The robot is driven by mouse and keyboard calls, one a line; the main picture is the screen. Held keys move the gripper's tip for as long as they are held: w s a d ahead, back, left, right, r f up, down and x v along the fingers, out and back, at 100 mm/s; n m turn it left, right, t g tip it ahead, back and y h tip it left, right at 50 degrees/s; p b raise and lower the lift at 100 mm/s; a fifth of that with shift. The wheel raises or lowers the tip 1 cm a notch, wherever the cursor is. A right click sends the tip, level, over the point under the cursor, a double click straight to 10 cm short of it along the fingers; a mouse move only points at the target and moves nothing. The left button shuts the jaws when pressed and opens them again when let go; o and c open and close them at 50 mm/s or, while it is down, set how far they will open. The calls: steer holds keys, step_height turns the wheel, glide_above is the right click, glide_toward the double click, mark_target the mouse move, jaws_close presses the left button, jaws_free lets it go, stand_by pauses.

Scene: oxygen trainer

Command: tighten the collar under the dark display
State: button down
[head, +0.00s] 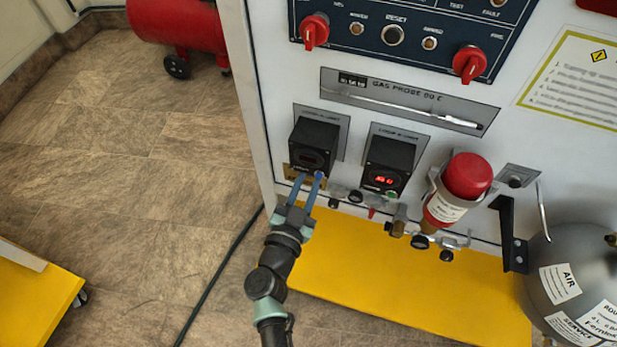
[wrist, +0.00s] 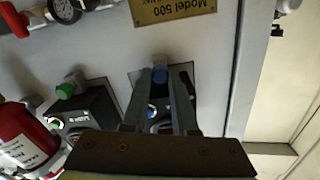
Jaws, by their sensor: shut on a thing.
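The dark display (head: 312,157) is a black box on the left of the white panel, with an unlit face. Its blue collar (wrist: 158,77) shows between the fingers in the wrist view. My gripper (head: 309,177) reaches up from below in the head view, its blue-grey fingers just under the dark display. It is shut on the collar; the fingers hide part of it. The lit display (head: 385,180), with red digits, is to the right. A green fitting (wrist: 66,89) sits by it in the wrist view.
A red-capped cylinder (head: 467,176) and a row of gauges and valves stand to the right. A grey air tank (head: 575,275) is at far right. A yellow platform (head: 390,275) lies below the panel. Open tiled floor is at left, with a black cable (head: 222,270).

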steer(key=c, duration=0.7)
jaws_free()
steer(key=p+v, duration=0.3)
steer(key=v, duration=1)
steer(key=shift+p, duration=0.4)
